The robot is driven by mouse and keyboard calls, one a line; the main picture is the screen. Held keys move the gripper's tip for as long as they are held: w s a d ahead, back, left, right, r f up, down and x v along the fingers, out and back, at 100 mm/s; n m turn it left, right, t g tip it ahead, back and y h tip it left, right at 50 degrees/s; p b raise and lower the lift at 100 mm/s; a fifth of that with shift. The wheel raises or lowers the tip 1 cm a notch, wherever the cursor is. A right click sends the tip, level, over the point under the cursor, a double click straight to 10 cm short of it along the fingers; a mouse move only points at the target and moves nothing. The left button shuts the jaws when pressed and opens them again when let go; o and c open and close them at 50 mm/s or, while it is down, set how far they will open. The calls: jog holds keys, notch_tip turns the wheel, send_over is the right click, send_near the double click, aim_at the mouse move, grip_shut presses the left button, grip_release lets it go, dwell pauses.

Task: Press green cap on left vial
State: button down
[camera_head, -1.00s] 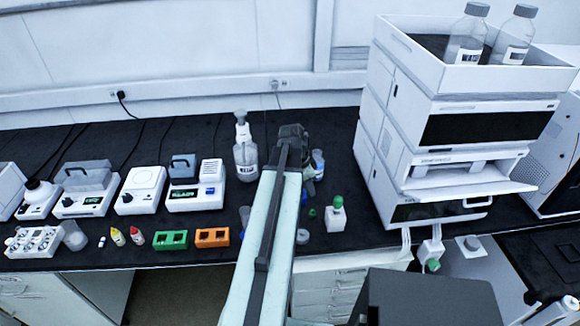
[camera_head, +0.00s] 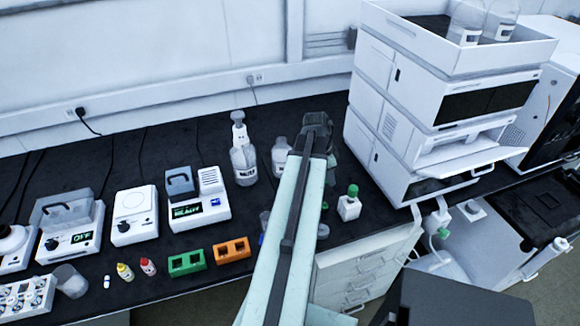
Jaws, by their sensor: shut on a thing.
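My gripper (camera_head: 320,132) is at the far end of my pale green arm, over the back half of the black bench. It is seen from behind, and its fingers are mostly hidden. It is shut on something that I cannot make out. A small green piece (camera_head: 324,206) shows just right of my arm, low over or on the bench; it may be a cap. A small white bottle with a green cap (camera_head: 348,203) stands upright to the right of that. I cannot make out which thing is the left vial; part of the bench is hidden behind my arm.
A wash bottle (camera_head: 241,150) and a clear bottle (camera_head: 281,158) stand left of my gripper. The tall instrument stack (camera_head: 420,110) stands at the right. A green rack (camera_head: 187,261), an orange rack (camera_head: 232,250) and yellow and red dropper bottles (camera_head: 125,272) line the front edge.

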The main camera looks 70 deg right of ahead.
jog(key=w+a+r+p, duration=0.2)
jog(key=w, duration=0.4)
jog(key=w+a+r+p, duration=0.1)
jog(key=w+a+r, duration=0.1)
jog(key=w, duration=0.5)
jog(key=shift+n, duration=0.4)
jog(key=b+x, duration=0.4)
jog(key=w+b+x, duration=0.1)
jog(key=b+x, duration=0.1)
jog(key=x, duration=0.1)
jog(key=shift+w+a+f+b, duration=0.1)
jog(key=shift+a+b, duration=0.15)
jog(key=shift+b, duration=0.05)
jog(key=shift+f, duration=0.2)
dwell(0.4)
jog(key=c, duration=0.6)
grip_release()
jog(key=shift+c, duration=0.2)
jog(key=shift+w+r, duration=0.1)
jog(key=shift+r, duration=0.05)
notch_tip(320, 180, up, 7)
jog(key=p, duration=0.6)
jog(key=shift+p, duration=0.35)
